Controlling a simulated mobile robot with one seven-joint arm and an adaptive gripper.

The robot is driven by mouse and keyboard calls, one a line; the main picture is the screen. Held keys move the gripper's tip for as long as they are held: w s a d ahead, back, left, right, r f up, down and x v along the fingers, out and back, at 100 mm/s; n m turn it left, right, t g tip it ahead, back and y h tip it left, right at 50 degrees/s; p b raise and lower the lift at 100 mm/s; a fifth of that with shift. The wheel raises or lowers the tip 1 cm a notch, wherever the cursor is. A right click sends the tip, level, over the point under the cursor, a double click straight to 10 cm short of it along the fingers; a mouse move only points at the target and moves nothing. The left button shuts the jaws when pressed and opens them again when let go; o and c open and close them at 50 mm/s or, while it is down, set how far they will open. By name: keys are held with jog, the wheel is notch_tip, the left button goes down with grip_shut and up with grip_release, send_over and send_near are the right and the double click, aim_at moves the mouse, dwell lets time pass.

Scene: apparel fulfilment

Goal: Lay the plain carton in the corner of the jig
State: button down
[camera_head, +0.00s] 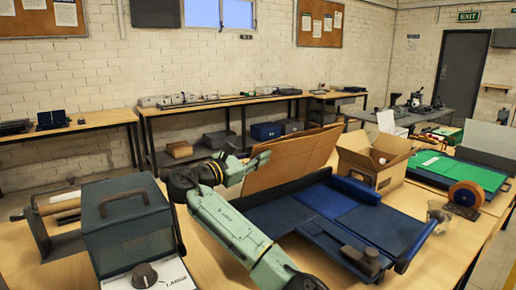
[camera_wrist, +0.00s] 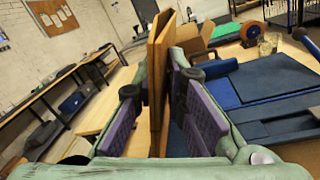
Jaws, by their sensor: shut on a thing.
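The plain carton (camera_head: 290,158) is a flat brown board, held on edge and leaning, behind the left part of the blue jig. In the wrist view the carton (camera_wrist: 158,75) stands edge-on between two purple finger pads. My gripper (camera_head: 246,168) is shut on it near its left end; it also shows in the wrist view (camera_wrist: 158,100). The jig (camera_head: 375,222), a blue tray with raised edges, lies on the table; in the wrist view the jig (camera_wrist: 270,82) is to the right of the carton. The carton's lower edge is partly hidden by the jig's wall and my arm.
An open cardboard box (camera_head: 372,160) stands behind the jig. A grey-green case with a handle (camera_head: 125,225) stands at the front left. An orange tape roll (camera_head: 466,195) and a green mat (camera_head: 440,166) are to the right. The jig's blue floor looks bare.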

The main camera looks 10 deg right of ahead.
notch_tip(320, 180, down, 8)
jog(key=b, duration=0.2)
dwell(0.3)
jog(key=shift+r, duration=0.1)
jog(key=c, duration=1.6)
grip_release()
jog(key=shift+o, duration=0.2)
notch_tip(320, 180, up, 10)
jog(key=shift+r, duration=0.1)
